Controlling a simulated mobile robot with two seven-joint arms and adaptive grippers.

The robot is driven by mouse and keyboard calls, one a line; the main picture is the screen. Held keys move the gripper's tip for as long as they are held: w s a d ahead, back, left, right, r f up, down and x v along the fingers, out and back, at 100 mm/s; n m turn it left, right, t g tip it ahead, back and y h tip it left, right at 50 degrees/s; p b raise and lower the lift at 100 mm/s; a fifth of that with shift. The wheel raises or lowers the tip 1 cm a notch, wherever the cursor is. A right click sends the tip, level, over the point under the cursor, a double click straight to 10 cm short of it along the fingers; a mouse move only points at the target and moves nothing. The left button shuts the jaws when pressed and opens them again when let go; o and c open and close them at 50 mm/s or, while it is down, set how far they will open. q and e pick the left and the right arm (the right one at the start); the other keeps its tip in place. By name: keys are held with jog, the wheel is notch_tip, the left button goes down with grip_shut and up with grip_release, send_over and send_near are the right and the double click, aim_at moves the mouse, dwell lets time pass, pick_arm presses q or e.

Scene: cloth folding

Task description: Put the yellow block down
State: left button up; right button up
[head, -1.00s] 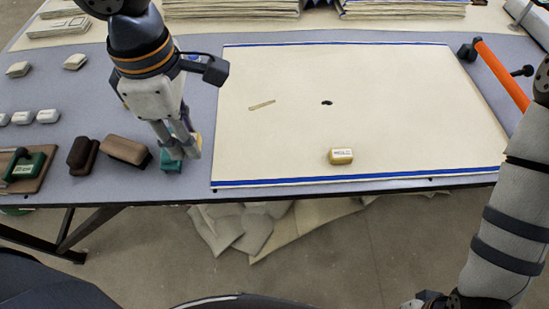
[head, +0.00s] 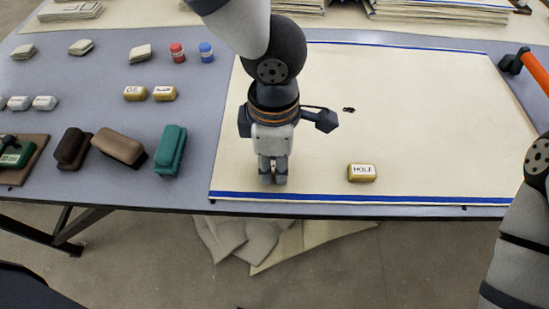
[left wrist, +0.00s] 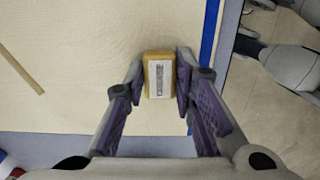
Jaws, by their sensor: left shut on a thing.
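My left gripper (head: 272,180) is low over the cream cloth (head: 430,120), close to its near blue edge. In the left wrist view the gripper (left wrist: 161,80) is shut on a yellow block (left wrist: 159,60) with a pale label, one finger on each side. In the head view the fingers largely hide this block. I cannot tell whether its underside touches the cloth. Another yellow block (head: 362,173), marked "HOLE", lies on the cloth to the right of the gripper. My right arm shows at the right edge, but its gripper is outside the head view.
Two yellow blocks (head: 149,94) lie on the table to the left. Brown blocks (head: 118,145) and a green block (head: 171,150) are nearer the front. Red and blue capped pieces (head: 191,53) stand farther back. The cloth has a dark spot (head: 348,110) and a tan strip (left wrist: 22,58).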

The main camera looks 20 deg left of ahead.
aim_at(274, 166)
pick_arm(q)
jog(key=shift+f, duration=0.1)
jog(key=shift+f, duration=0.1)
jog(key=o, duration=0.9)
jog(key=shift+o, duration=0.2)
notch_tip(274, 166, up, 12)
jog(key=p, duration=0.2)
jog(key=shift+r, duration=0.2)
pick_arm(e)
jog(key=shift+t, duration=0.6)
jog(key=w+r, duration=0.3)
